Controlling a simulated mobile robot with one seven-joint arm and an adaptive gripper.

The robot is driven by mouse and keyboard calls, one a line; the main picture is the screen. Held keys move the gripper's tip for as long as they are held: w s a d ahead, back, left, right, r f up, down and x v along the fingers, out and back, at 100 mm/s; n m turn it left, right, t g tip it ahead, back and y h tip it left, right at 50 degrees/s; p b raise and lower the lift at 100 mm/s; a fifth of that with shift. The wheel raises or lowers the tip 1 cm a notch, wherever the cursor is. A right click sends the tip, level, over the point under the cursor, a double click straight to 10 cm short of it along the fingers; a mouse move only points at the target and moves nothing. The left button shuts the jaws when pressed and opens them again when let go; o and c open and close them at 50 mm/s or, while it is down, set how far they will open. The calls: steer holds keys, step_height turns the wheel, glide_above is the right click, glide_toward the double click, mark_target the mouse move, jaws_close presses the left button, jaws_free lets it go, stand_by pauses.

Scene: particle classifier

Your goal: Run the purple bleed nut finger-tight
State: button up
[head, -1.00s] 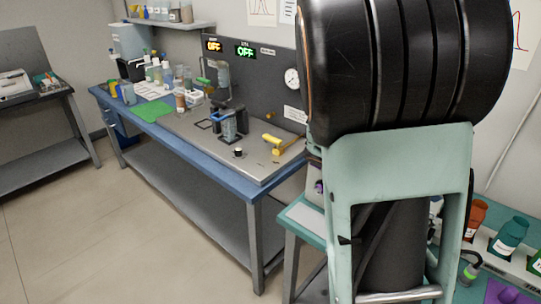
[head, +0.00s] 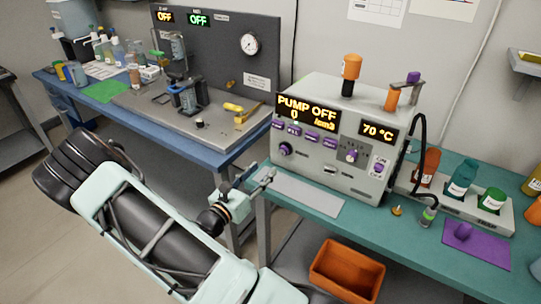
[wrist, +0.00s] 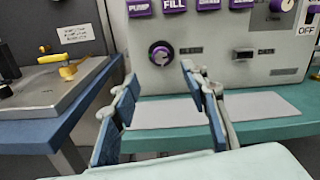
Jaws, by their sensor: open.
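The grey analyser (head: 330,130) stands on the teal bench. Purple parts on it include a front knob (head: 284,149), a second knob (head: 351,155), a small side knob (head: 378,168) and a purple piece (head: 413,77) on the top post. I cannot tell which, if any, is the bleed nut. My gripper (head: 262,180) is open and empty in front of the machine's lower left, above the bench's front edge. In the wrist view, my gripper's fingers (wrist: 157,82) stand apart, with the purple-ringed front knob (wrist: 160,53) beyond and between them, untouched.
A pale mat (head: 310,203) lies before the machine. A bottle rack (head: 450,195), a small brass part (head: 397,210) and a purple mat (head: 480,245) are to the right. An orange bin (head: 346,270) is below. The blue bench (head: 225,150) is left.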

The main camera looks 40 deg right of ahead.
mark_target(281, 153)
steer(key=x, duration=1)
steer(key=shift+d+p, duration=0.3)
steer(key=shift+d, duration=0.05)
jaws_close()
